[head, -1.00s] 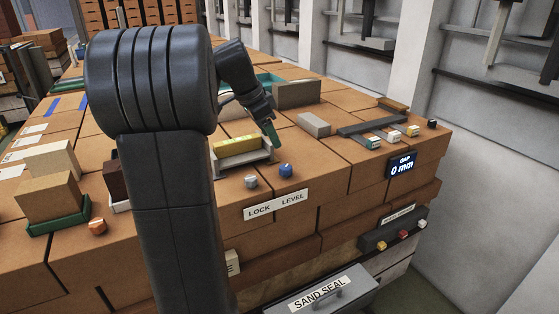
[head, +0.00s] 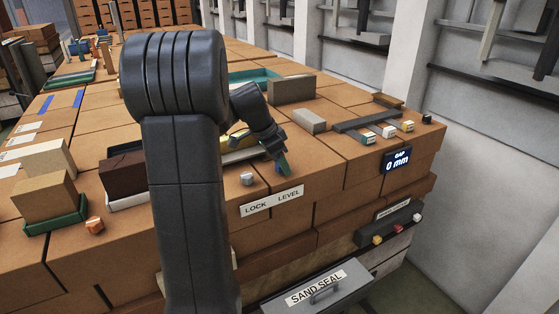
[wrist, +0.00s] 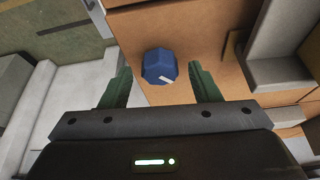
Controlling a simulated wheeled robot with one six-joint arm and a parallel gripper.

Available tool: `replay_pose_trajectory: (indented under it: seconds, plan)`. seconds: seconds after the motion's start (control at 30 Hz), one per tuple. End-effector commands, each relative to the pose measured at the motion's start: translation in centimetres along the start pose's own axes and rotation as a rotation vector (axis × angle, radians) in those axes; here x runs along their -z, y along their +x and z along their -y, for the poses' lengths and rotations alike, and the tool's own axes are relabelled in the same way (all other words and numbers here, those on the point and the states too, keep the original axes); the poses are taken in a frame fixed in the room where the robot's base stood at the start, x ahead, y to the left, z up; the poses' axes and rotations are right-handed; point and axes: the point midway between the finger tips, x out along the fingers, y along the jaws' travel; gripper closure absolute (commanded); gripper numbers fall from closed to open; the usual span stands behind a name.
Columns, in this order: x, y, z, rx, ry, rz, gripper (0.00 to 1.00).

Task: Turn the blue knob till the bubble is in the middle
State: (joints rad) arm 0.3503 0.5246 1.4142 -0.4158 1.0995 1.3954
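The blue knob (wrist: 159,66), with a white mark on it, sits between and a little beyond the fingertips of my gripper (wrist: 159,78) in the wrist view. The fingers are open and apart from the knob on both sides. In the head view my gripper (head: 283,165) points down at the knob (head: 277,169), which is mostly hidden behind the fingers, above the LEVEL label (head: 289,195). The yellow-green level vial (head: 238,139) is largely covered by my arm, and I cannot make out its bubble.
A grey-white knob (head: 247,179) stands just left, above the LOCK label (head: 256,209). A grey block (head: 309,121) lies behind to the right. A SAND SEAL drawer (head: 318,291) juts out below.

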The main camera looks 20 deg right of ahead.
Motion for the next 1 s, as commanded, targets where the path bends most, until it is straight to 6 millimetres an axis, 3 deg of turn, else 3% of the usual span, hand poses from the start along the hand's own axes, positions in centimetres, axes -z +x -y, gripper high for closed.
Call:
replay_pose_trajectory:
  seconds: [0.03,0.2,0.23,0.57,1.0]
  plan:
    - [0.00,-0.02,0.00,0.000,0.000,0.000,0.53]
    - [0.00,-0.03,0.00,0.000,0.000,0.000,0.86]
    - [-0.01,-0.04,0.01,0.000,0.000,0.000,0.88]
    - [-0.03,0.04,-0.05,0.023,-0.053,-0.001,0.88]
    - [0.04,0.00,-0.23,0.134,-0.317,-0.001,0.88]
